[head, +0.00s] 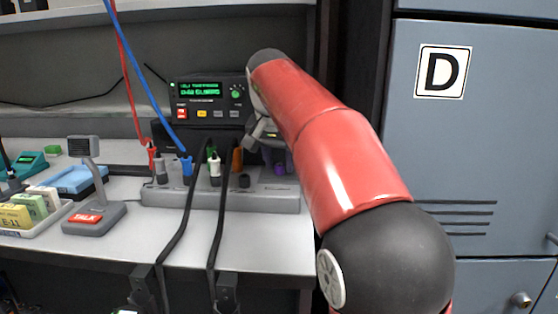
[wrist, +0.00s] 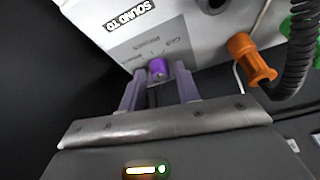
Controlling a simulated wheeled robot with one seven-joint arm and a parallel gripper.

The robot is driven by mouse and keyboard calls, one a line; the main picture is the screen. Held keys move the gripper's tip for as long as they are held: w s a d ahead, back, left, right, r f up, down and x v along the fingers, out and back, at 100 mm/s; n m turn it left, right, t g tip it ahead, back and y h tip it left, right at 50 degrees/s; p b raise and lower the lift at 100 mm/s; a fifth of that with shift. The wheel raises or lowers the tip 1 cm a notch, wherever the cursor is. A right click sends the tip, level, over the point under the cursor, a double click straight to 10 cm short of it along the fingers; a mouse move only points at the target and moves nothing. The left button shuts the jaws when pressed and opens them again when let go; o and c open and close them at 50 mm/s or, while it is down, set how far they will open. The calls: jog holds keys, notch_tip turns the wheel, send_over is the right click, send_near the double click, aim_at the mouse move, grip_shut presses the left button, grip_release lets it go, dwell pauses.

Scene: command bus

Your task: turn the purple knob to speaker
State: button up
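The purple knob (wrist: 158,69) stands on a light grey panel (wrist: 125,40) in the wrist view, under a black "SOUND TO" label. Small position words are printed beside it, upside down and hard to read. In the head view the purple knob (head: 280,168) shows at the right end of the grey jack strip (head: 250,201). My gripper (head: 264,145) is above it there, and its fingertips are partly hidden by my arm.
An orange plug (wrist: 250,62) with a black cable is beside the knob; it also shows in the head view (head: 237,160). Several other plugs and cables stand along the strip. A radio unit (head: 208,98) sits behind. A desk microphone (head: 94,213) is at the left.

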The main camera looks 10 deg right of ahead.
grip_shut()
jog(key=shift+r+n, duration=0.1)
jog(key=shift+n, duration=0.3)
jog(key=n+y+p, duration=0.1)
jog(key=n, duration=0.1)
jog(key=n+y+p, duration=0.1)
jog(key=n+p, duration=0.1)
jog(key=shift+d+r, duration=0.1)
jog(key=shift+d, duration=0.1)
jog(key=shift+d+n+y+p, duration=0.1)
jog(key=shift+n+y+p, duration=0.55)
jog(key=shift+n, duration=1.35)
jog(key=shift+o, duration=1.5)
grip_release()
jog(key=shift+f, duration=0.2)
